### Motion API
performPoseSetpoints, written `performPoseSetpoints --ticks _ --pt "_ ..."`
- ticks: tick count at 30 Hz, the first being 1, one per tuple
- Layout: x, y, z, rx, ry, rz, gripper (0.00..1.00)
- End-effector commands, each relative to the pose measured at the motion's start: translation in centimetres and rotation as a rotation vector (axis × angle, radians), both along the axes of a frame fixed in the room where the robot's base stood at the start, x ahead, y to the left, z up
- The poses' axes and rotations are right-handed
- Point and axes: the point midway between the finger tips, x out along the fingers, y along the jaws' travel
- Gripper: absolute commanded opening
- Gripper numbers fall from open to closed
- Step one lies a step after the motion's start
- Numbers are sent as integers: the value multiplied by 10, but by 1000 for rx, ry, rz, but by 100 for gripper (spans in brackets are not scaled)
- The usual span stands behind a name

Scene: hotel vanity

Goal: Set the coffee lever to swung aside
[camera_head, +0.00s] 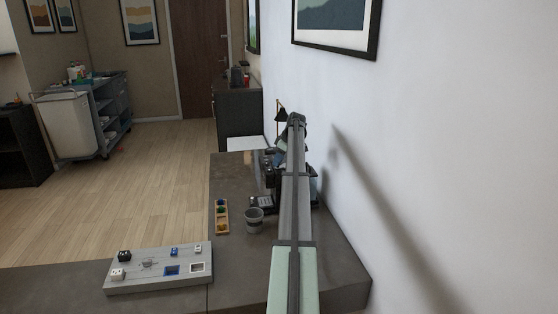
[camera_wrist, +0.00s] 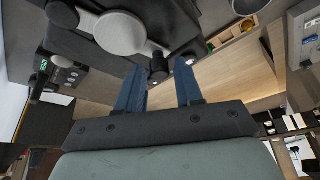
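The coffee machine (camera_wrist: 165,30) fills the top of the wrist view as a dark body. The coffee lever (camera_wrist: 122,33) looks like a pale grey round piece with an arm that runs to a dark knob (camera_wrist: 158,65). My gripper (camera_wrist: 159,75) has two blue fingers, open and apart. The knob appears in line with the gap between the fingertips; I cannot tell if it is between them or just beyond. In the head view the coffee machine (camera_head: 268,180) is mostly hidden behind my arm, and my fingers cannot be made out.
The wall (camera_head: 440,150) is close on the right. The counter between panel and cup is clear.

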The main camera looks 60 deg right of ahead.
Motion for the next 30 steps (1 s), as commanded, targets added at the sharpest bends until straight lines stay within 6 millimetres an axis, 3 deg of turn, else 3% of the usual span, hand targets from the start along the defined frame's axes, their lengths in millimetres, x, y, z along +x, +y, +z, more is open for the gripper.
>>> performPoseSetpoints --ticks 11,30 --pt "0 0 0 0 0 0 0" --pt "-4 2 0 1 0 45 0"
